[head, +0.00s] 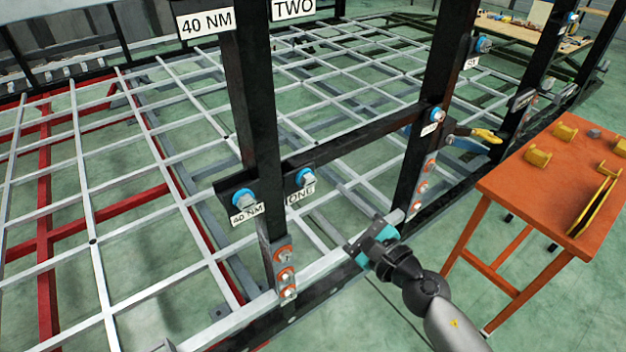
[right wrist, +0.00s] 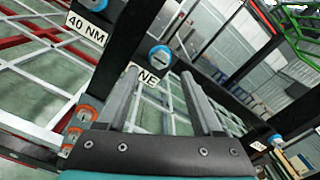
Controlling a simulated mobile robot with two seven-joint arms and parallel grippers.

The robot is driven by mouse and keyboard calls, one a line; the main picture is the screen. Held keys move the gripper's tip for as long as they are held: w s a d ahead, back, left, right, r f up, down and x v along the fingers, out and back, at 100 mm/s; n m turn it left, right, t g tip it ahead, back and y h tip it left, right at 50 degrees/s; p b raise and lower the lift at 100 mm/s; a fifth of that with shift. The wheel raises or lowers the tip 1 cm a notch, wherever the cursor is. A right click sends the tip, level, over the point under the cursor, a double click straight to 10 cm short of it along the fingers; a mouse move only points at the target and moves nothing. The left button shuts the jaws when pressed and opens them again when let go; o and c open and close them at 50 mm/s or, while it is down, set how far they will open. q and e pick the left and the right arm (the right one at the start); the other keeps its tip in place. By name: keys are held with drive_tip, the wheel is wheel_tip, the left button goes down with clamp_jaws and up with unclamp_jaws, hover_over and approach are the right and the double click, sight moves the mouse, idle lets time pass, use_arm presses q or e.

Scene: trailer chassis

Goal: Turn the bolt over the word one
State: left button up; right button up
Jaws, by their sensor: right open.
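The bolt over the word ONE (head: 305,177) has a blue ring and a grey head. It sits on the black crossbar (head: 350,143), just above the white ONE label (head: 300,194). In the right wrist view the same bolt (right wrist: 160,58) appears ahead, between and beyond the fingers. A second blue-ringed bolt (head: 243,199) sits to its left over the 40 NM label (head: 246,214). My right gripper (head: 366,235) is open and empty, to the right of and below the ONE bolt in the head view, apart from it. My left gripper is not in view.
Black uprights (head: 252,110) and the white grid (head: 130,190) of the chassis surround the bolt. Orange-ringed bolts (head: 285,275) line the upright's lower plate. An orange table (head: 520,190) with yellow parts stands at the right.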

sight(311, 183)
drive_tip(key=x, duration=0.7)
drive_tip(key=shift+a, duration=0.1)
drive_tip(key=shift+c, duration=0.3)
clamp_jaws()
